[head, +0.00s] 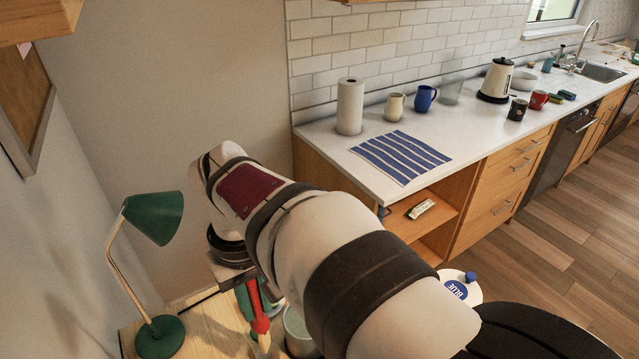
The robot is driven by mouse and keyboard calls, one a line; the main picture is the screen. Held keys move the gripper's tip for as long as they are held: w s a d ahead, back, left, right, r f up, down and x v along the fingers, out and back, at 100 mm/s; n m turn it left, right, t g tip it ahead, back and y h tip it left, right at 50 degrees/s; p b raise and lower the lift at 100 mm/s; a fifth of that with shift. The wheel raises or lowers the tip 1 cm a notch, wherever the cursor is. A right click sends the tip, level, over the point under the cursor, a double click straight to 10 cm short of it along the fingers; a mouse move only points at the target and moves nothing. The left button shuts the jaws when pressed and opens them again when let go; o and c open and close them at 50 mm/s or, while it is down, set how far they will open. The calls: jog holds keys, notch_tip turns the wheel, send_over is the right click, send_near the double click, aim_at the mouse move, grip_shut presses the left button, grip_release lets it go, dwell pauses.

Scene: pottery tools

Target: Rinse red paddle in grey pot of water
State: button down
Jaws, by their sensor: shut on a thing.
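The grey pot (297,335) stands just right of the paddle on the wooden worktop. My arm covers much of the pot, and any water inside cannot be made out. The paddle's lower end looks beside the pot in this view; its height above the worktop is hard to tell.
A green item (244,303) shows close left of the paddle. A green desk lamp (160,336) stands left on the wooden worktop (205,335). The kitchen counter (345,160) is farther back.

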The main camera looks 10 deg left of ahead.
aim_at(265, 341)
jog(key=shift+f, duration=1)
jog(key=shift+f, duration=2)
jog(key=shift+f, duration=1.75)
jog(key=shift+f, duration=1.2)
